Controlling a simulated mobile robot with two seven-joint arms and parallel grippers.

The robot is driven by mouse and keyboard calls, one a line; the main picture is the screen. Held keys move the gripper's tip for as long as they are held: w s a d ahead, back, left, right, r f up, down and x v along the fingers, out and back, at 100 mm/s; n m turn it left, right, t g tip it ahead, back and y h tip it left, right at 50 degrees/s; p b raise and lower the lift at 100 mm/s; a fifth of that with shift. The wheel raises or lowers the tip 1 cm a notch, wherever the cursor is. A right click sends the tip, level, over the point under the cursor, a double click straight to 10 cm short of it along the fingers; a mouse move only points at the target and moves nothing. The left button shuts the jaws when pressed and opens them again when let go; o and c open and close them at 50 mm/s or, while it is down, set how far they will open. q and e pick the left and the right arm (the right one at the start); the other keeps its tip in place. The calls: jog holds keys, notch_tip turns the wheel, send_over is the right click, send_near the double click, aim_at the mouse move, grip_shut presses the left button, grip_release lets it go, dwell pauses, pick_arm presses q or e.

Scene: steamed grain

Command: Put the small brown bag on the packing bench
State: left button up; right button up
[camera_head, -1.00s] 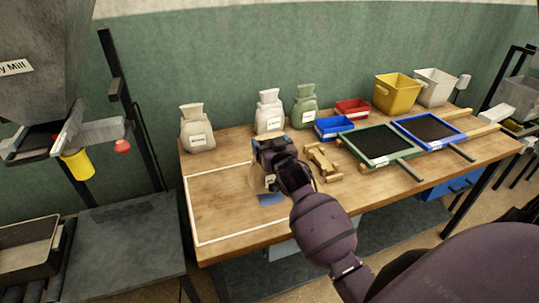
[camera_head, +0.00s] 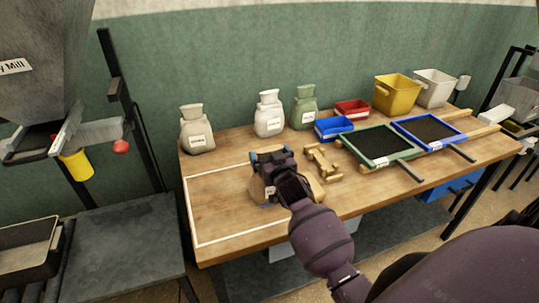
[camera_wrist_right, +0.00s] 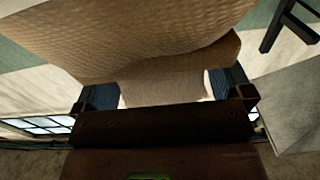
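The small brown bag (camera_head: 257,189) is at the front middle of the packing bench (camera_head: 225,222), mostly hidden under my right gripper (camera_head: 271,155). Tan parts of it show on both sides of the gripper, low at the bench top. In the right wrist view the bag's wide tan body (camera_wrist_right: 150,40) fills the top. Whether the bag's base bears on the wood is hidden. My left gripper is not in view.
A white outline (camera_head: 191,215) marks the bench's left part. Cream (camera_head: 197,138), white (camera_head: 269,122) and green (camera_head: 305,113) sacks stand behind. A wooden piece (camera_head: 323,164) lies close right of my gripper. Sieve trays (camera_head: 420,170) and bins (camera_head: 397,94) stand farther right.

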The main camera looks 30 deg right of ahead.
jog(key=shift+r, duration=0.1)
jog(key=shift+s, duration=0.1)
jog(key=v, duration=1.2)
jog(key=s+a+f+n+g+y, duration=0.2)
jog(key=s+a+f+g, duration=0.1)
jog(key=s+f, duration=0.5)
jog(key=s+a+f+n+g+y, duration=0.1)
jog(key=s+a+f, duration=0.3)
jog(key=s+f, duration=0.5)
jog(key=shift+s+a+f+n+g+y, duration=0.25)
jog(key=shift+s+n+g+y, duration=0.25)
jog(key=shift+g, duration=0.4)
jog(key=shift+w, duration=0.1)
